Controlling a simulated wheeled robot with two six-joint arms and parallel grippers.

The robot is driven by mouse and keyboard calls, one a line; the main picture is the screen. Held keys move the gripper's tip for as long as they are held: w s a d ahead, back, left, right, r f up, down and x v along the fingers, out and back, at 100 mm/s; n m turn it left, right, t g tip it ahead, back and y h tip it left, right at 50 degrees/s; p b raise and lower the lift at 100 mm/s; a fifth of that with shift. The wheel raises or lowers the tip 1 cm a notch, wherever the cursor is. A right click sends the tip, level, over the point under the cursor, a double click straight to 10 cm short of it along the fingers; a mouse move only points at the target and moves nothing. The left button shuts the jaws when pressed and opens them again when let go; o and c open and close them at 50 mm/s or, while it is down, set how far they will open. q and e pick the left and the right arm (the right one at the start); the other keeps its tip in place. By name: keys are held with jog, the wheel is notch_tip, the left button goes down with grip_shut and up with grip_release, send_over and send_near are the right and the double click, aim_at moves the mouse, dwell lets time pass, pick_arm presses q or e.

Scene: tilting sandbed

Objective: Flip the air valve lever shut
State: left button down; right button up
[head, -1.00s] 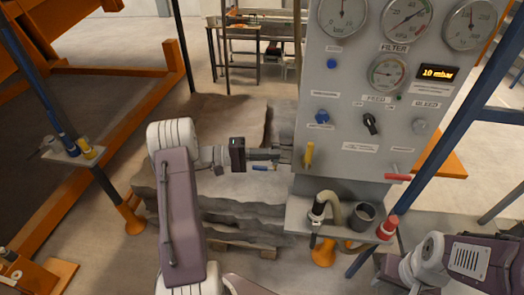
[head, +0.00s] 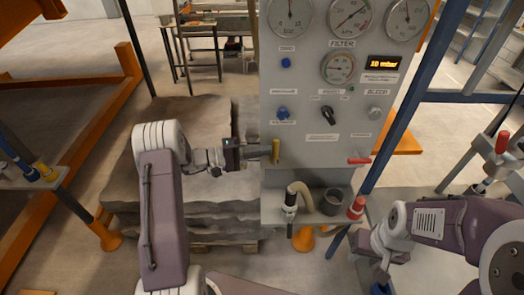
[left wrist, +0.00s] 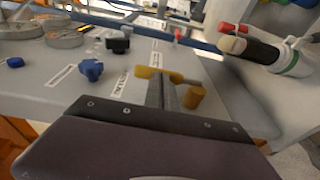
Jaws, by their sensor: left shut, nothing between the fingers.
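The grey panel (head: 315,95) carries a yellow lever (head: 276,151) at its lower left and a red lever (head: 359,161) at its lower right. The yellow lever stands upright and the red one lies level; I cannot read which label says air. My left gripper (head: 264,155) is shut and empty, its fingertips at the yellow lever's left side. In the left wrist view the fingers (left wrist: 164,92) point at the panel close beside the yellow lever (left wrist: 195,97); contact is unclear.
Gauges, blue knobs (head: 282,113), a black selector (head: 328,115) and a display (head: 384,64) reading 10 mbar are on the panel. A blue post (head: 398,120) stands at the right.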

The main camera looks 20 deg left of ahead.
aim_at(275, 147)
pick_arm(q)
jog(key=shift+w+d+r+m+g+y+p, duration=0.15)
jog(key=shift+d+r+g+y+p, duration=0.1)
jog(key=shift+d+y, duration=0.35)
jog(key=shift+w+d+r+m+g+y+p, duration=0.15)
jog(key=shift+d+r+g+y, duration=0.1)
jog(key=shift+d+y, duration=0.35)
jog(key=y, duration=0.1)
jog(key=d, duration=0.1)
jog(key=g+y, duration=0.1)
jog(key=shift+w+d+r+y, duration=0.25)
jog(key=shift+d+y, duration=0.05)
jog(key=shift+d, duration=0.1)
jog(key=w+d+f+m+g+y+p, duration=0.1)
jog(key=w+d+f+g+y+p, duration=0.1)
jog(key=d+f+y, duration=0.3)
jog(key=shift+d+y+p, duration=0.5)
jog(key=shift+d, duration=0.45)
jog(key=shift+s+f, duration=0.15)
jog(key=shift+s, duration=0.05)
